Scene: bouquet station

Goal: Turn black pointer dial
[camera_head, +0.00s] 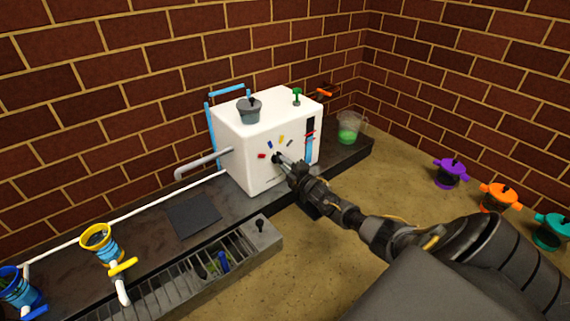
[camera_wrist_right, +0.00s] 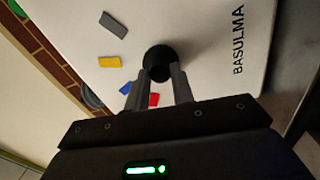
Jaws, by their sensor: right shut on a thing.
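The black pointer dial (camera_wrist_right: 158,60) sits on the front face of the white machine (camera_head: 280,109), with red, blue, yellow and grey marks around it. In the head view the dial (camera_head: 277,157) is partly hidden by my right gripper (camera_head: 283,161). My right gripper (camera_wrist_right: 157,88) reaches the machine's front face, and its two fingers are closed on the dial from both sides. Which mark the pointer faces is hidden by the fingers. My left gripper is not in either view.
A grey pot (camera_head: 249,110) and a green knob (camera_head: 297,96) are on top of the machine. A beaker of green liquid (camera_head: 348,130) stands to its right. A dark mat (camera_head: 193,216) lies on the counter at left. Purple, orange and teal pots (camera_head: 451,172) stand at right.

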